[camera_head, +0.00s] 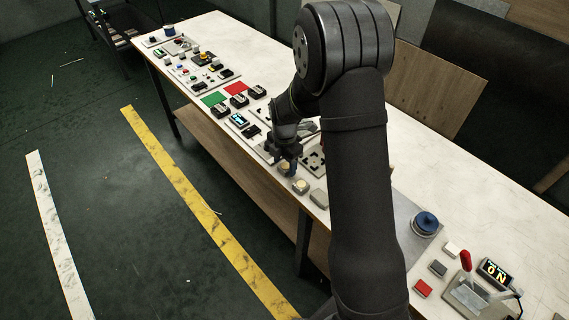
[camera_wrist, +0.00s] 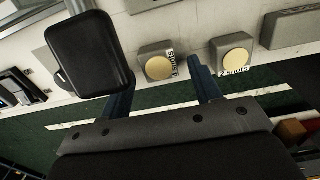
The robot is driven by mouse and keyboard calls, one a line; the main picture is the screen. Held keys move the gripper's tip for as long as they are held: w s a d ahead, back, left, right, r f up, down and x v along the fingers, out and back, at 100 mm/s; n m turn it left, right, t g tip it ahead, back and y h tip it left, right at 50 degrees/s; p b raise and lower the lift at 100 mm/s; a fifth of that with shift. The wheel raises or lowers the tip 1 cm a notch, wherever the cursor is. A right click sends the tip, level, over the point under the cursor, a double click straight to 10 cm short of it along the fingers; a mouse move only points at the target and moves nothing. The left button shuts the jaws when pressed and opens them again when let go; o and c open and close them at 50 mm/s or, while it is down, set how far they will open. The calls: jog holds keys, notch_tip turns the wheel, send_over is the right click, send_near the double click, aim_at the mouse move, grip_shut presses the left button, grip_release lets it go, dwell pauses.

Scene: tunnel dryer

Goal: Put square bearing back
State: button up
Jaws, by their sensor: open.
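I cannot pick out the square bearing for certain in either view. My gripper (camera_head: 284,160) is open over the front edge of the long white bench; its two blue fingers (camera_wrist: 163,88) show apart in the wrist view, with nothing seen between the tips. A black rounded block (camera_wrist: 88,55) on a grey stem is close to the left finger and hides part of it; I cannot tell what it is. A plate with dark cut-outs (camera_head: 313,160) lies right of my gripper in the head view, partly hidden by my arm.
Two grey blocks with round cream tops and printed labels, one left (camera_wrist: 158,66) and one right (camera_wrist: 232,55), sit at the bench edge near my fingers. A plain grey block (camera_head: 319,198) is beside them. Button panels (camera_head: 200,70) line the far left; a blue round part (camera_head: 425,222) stands right.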

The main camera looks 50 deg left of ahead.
aim_at(285, 167)
notch_tip(285, 167, up, 11)
jog(key=shift+r, duration=0.2)
jog(key=shift+f, duration=0.1)
notch_tip(285, 167, down, 12)
jog(key=shift+f, duration=0.1)
jog(key=shift+r, duration=2.05)
